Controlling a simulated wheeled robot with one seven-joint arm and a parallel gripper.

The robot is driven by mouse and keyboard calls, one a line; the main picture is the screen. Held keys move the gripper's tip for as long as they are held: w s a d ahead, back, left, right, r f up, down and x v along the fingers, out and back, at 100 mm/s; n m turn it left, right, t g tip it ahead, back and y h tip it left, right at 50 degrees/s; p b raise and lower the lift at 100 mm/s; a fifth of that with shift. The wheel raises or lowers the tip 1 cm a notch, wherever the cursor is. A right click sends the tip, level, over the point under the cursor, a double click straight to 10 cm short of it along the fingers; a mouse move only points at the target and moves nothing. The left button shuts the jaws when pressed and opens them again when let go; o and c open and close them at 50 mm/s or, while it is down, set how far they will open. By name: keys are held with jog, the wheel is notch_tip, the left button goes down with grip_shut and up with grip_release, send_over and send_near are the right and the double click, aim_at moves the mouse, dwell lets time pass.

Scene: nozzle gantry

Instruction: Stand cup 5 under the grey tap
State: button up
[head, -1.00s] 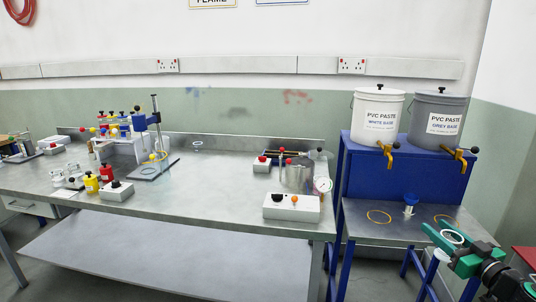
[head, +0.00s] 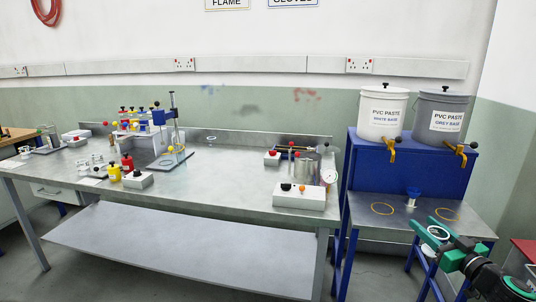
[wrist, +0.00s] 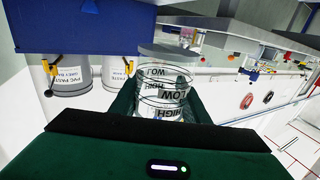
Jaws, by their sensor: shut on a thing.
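My gripper (head: 430,236) is shut on a clear cup (wrist: 165,92) with black LOW and HIGH marks. In the head view the cup shows as a pale rim between green fingers, at the stand's front right edge; its number cannot be read. The grey tap is the brass spout (head: 460,150) on the grey paste bucket (head: 440,117). A yellow ring (head: 447,214) lies on the metal shelf below that tap. The held cup is in front of this ring in the picture, apart from the tap.
A long bench (head: 225,183) with apparatus stands further left.

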jog(key=w+a+f+y, duration=0.1)
jog(key=w+a, duration=0.3)
jog(key=a, duration=0.5)
jog(key=w+a+f+n+y, duration=0.1)
jog(key=w+a, duration=0.4)
jog(key=a, duration=0.4)
jog(key=shift+a+f+g, duration=0.2)
jog(key=shift+g, duration=0.2)
